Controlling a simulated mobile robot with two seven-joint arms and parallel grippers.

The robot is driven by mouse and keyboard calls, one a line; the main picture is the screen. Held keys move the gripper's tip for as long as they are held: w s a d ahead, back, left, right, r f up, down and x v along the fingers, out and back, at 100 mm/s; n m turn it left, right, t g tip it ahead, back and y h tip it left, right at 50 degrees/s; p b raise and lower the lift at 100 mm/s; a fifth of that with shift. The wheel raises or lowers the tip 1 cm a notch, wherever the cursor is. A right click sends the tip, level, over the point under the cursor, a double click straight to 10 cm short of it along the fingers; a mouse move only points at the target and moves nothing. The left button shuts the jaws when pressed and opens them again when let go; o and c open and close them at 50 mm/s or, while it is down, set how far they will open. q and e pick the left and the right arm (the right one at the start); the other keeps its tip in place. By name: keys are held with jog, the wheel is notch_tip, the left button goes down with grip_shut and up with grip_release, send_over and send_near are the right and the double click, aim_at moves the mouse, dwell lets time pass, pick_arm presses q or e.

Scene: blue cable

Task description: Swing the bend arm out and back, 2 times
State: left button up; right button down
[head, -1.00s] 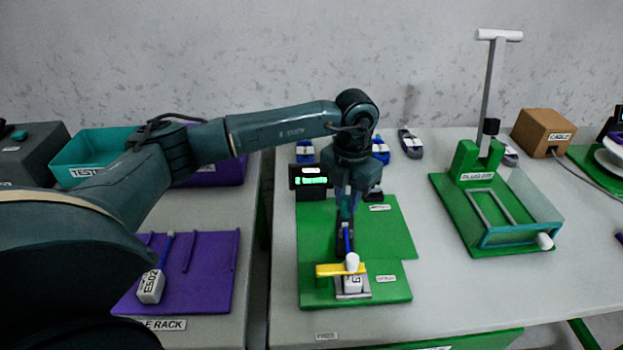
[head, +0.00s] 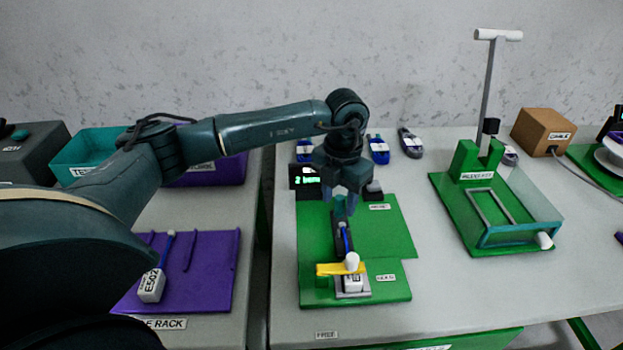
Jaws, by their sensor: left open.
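The bend fixture is a green plate (head: 385,235) on the grey table. On it a blue cable (head: 345,238) runs lengthwise, with a white labelled connector (head: 353,284) at the near end. A yellow bar (head: 330,269) lies across the connector end, with a white knob (head: 352,261) by it. A teal upright piece, likely the bend arm (head: 340,208), stands at the cable's far end. My left gripper (head: 343,203) is open, pointing down just above and around the top of this piece; contact cannot be told. My right gripper is not in view.
A small dark display (head: 305,181) with green text stands behind the fixture. A green press-like stand (head: 470,165) with a tall lever is at right. A purple rack (head: 205,270) holds another cable at left. Bare table lies between fixture and stand.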

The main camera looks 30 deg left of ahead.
pick_arm(q)
jog(key=shift+r+p, duration=2.8)
jog(key=shift+r, duration=1.25)
